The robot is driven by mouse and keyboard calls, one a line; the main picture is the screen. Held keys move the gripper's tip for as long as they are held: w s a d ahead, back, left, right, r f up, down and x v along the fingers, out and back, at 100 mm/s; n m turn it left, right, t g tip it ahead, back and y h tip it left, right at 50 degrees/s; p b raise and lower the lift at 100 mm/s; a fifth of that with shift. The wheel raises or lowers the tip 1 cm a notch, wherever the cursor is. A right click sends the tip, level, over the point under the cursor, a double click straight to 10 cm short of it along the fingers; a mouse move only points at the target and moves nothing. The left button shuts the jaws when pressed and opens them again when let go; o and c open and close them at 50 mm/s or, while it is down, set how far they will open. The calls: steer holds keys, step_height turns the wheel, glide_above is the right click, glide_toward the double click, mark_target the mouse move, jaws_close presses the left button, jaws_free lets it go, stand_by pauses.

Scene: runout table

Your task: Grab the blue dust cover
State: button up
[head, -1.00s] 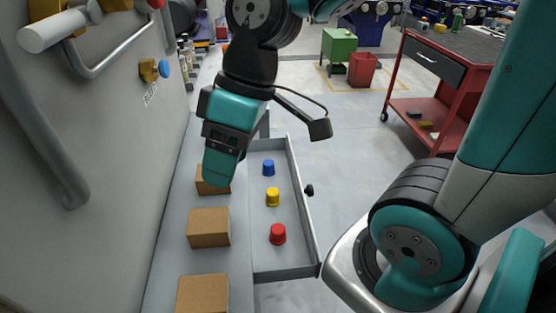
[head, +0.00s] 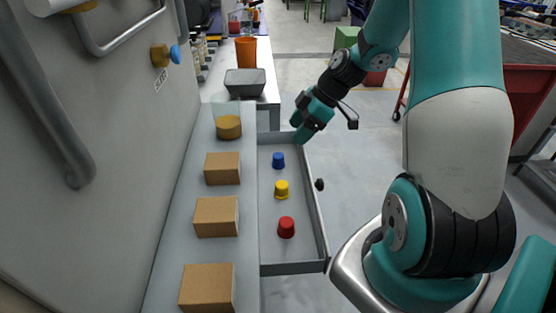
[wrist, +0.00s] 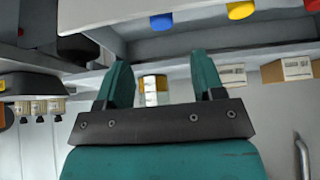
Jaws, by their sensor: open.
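The blue dust cover (head: 278,160) stands in the open drawer (head: 265,248), at the far end of a row with a yellow cover (head: 281,189) and a red cover (head: 286,227). In the wrist view the blue cover (wrist: 161,21) shows near the top edge, beyond my fingertips and apart from them. My gripper (head: 299,132) is over the drawer's far right corner, beyond the blue cover. In the wrist view my gripper (wrist: 162,68) has its two teal fingers spread, with nothing held between them.
Several cardboard boxes (head: 216,216) and a round tan object (head: 228,127) line the ledge left of the drawer. A grey bin (head: 245,82) and an orange cup (head: 246,52) stand beyond. A grey panel closes off the left. Floor right of the drawer is clear.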

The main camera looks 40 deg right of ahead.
mark_target(279, 155)
steer(key=p+x, duration=0.1)
steer(key=x, duration=0.9)
steer(key=shift+s, duration=0.1)
steer(key=c, duration=0.9)
